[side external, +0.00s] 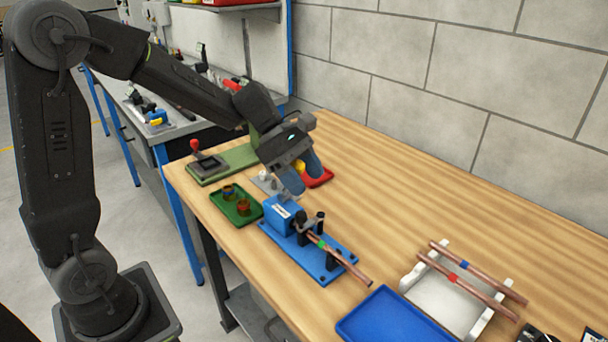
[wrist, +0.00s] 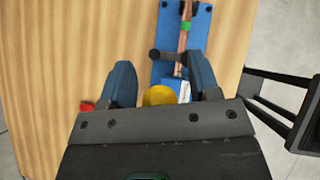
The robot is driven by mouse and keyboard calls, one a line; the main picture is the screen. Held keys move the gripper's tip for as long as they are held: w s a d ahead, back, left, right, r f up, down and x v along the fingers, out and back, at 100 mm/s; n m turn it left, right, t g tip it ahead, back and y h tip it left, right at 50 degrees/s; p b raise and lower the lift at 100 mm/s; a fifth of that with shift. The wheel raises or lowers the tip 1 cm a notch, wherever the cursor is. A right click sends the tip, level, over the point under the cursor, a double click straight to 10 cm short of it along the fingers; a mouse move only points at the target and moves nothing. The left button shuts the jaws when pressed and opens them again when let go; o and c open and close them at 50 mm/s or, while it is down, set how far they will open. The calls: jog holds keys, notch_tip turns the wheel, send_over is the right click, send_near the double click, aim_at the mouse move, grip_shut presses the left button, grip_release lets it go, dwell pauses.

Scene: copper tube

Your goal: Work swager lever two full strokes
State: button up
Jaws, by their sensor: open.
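The swager is a blue bench tool (side external: 284,214) on a blue base plate, and it also shows at the top of the wrist view (wrist: 165,40). A copper tube (side external: 345,268) with a green band lies in its black clamp. A yellow rounded knob (wrist: 158,95), seemingly the lever's end, shows in the wrist view; its shaft is hidden. It also shows partly behind my fingers in the side view (side external: 300,167). My gripper (side external: 303,181) is open above the swager's back end. In the wrist view its blue fingers (wrist: 162,78) stand either side of the knob, with gaps.
A red-knobbed device (side external: 207,164) stands at the back left. A blue tray (side external: 395,320) and a white rack (side external: 450,300) with copper tubes are in front.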

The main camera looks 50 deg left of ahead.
jog(key=shift+a, duration=0.1)
jog(key=v, duration=1.3)
jog(key=shift+a+r, duration=0.25)
jog(key=shift+r, duration=0.05)
jog(key=shift+s, duration=0.1)
jog(key=w+d+r+g+y, duration=0.2)
jog(key=d+r+y, duration=0.4)
jog(key=d+y, duration=0.15)
notch_tip(320, 180, down, 14)
jog(key=shift+w+a+f, duration=0.1)
jog(key=shift+w+a, duration=0.05)
jog(key=shift+a, duration=0.05)
